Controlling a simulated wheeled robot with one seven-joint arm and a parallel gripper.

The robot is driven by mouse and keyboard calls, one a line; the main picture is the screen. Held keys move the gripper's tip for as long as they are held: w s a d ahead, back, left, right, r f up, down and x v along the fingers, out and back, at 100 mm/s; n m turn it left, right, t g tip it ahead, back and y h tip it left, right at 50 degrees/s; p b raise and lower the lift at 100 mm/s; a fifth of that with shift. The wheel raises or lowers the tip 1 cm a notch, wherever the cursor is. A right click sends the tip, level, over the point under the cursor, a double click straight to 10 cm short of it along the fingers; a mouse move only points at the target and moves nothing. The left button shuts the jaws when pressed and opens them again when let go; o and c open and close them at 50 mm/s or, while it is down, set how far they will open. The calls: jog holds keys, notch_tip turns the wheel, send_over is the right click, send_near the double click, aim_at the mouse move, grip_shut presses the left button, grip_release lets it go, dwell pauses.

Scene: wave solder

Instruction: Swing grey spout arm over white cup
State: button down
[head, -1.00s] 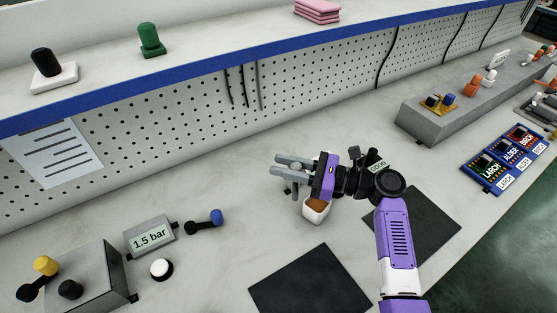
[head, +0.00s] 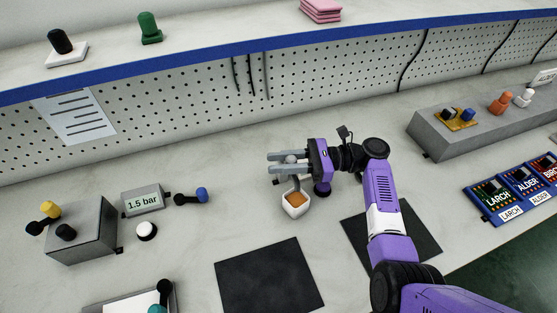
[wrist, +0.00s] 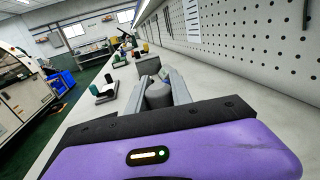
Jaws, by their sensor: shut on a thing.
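The white cup (head: 289,207) stands on the bench in the head view, with orange-brown contents inside. My gripper (head: 281,162) is behind and above it, its fingers pointing left. The fingers are shut on a grey rounded knob (head: 291,159), which seems to belong to the grey spout arm. In the wrist view the knob (wrist: 158,95) stands as a grey cylinder between my fingertips (wrist: 160,88). A little grey shows below the fingers, close to the cup's back rim. The rest of the spout arm is mostly hidden by my gripper, so I cannot tell exactly where its tip sits.
A dark mat (head: 268,279) lies in front of the cup; another lies under my arm at the right. A 1.5 bar gauge box (head: 143,200) and a blue-knobbed lever (head: 201,194) stand to the left. A pegboard wall (head: 200,115) runs behind.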

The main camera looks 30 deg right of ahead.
jog(key=shift+f, duration=0.1)
dwell(0.3)
jog(key=c, duration=1.1)
grip_release()
jog(key=shift+c, duration=0.2)
jog(key=shift+d, duration=0.15)
jog(key=b+v, duration=0.1)
jog(key=v, duration=0.6)
jog(key=shift+s+d, duration=0.15)
jog(key=shift+d, duration=0.15)
